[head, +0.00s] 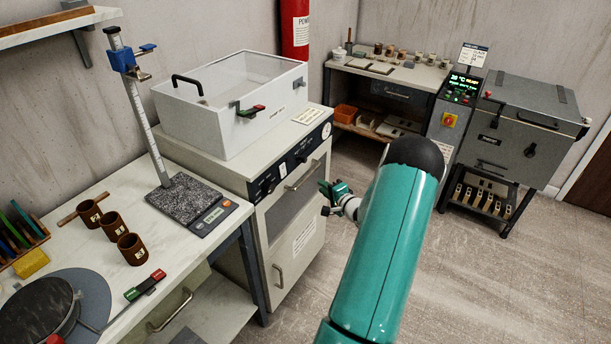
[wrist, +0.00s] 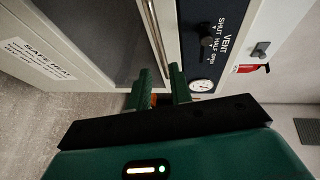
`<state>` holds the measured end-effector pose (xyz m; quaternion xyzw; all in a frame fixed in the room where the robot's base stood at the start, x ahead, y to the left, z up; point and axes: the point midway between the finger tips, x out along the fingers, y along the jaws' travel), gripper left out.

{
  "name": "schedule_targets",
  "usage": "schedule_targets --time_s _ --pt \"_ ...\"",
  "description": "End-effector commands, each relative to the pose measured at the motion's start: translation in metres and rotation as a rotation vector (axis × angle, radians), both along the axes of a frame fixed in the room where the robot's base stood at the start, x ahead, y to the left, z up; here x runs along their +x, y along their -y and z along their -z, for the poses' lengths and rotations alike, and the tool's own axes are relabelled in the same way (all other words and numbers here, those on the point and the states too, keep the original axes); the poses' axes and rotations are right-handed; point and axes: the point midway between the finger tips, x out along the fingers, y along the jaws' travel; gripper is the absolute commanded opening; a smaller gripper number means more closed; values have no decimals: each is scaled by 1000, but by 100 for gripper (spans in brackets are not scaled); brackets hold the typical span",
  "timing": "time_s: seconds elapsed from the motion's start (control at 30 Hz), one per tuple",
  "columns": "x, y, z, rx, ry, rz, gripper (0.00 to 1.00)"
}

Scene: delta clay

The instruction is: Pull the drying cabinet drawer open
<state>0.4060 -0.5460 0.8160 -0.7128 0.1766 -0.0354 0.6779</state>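The drying cabinet (head: 262,190) is a pale unit with a dark control strip. Its front has a dark panel (head: 292,205) with a metal bar handle (head: 305,177) along the top. In the wrist view the bar handle (wrist: 153,35) runs down towards my fingertips. My gripper (head: 340,199) is at the right of the cabinet front in the head view. In the wrist view my gripper (wrist: 161,70) has its two green fingers apart, with the bar's near end lying between the tips. Contact cannot be told. The front looks closed.
A clear-lidded white box (head: 230,108) stands on the cabinet. A bench with brown cups (head: 110,225) and a stand (head: 140,105) is at the left. A grey kiln-like unit (head: 525,130) stands at the right. The floor (head: 480,270) before the cabinet looks clear.

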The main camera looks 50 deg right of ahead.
Motion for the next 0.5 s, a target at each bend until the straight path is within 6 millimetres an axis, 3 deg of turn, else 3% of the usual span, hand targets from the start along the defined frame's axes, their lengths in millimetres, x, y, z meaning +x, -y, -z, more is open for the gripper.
schedule_targets --time_s 0.5 --pt "92 29 18 1 0 -3 21"
